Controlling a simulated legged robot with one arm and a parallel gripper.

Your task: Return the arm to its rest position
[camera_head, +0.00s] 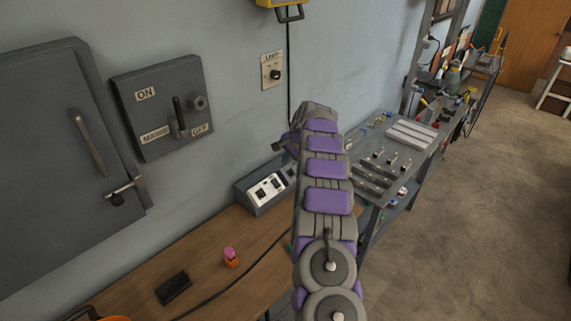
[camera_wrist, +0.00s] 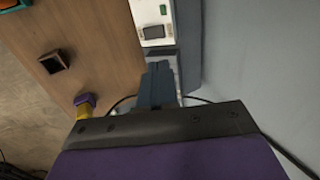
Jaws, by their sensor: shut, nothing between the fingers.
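My arm (camera_head: 328,170), grey with purple pads, reaches forward from the bottom of the head view. It is extended over the gap between the wooden bench and the grey metal table, near the wall. My gripper (camera_wrist: 159,72) shows in the wrist view with its grey-blue fingers together and nothing held. It points towards the grey control box with a white panel (camera_wrist: 153,22), and I cannot tell whether it touches the box. In the head view the gripper is mostly hidden behind the end of the arm. The same control box (camera_head: 262,190) stands to the left of the arm there.
A metal table with tools (camera_head: 415,155) stands beyond. The floor (camera_head: 470,240) at right is clear.

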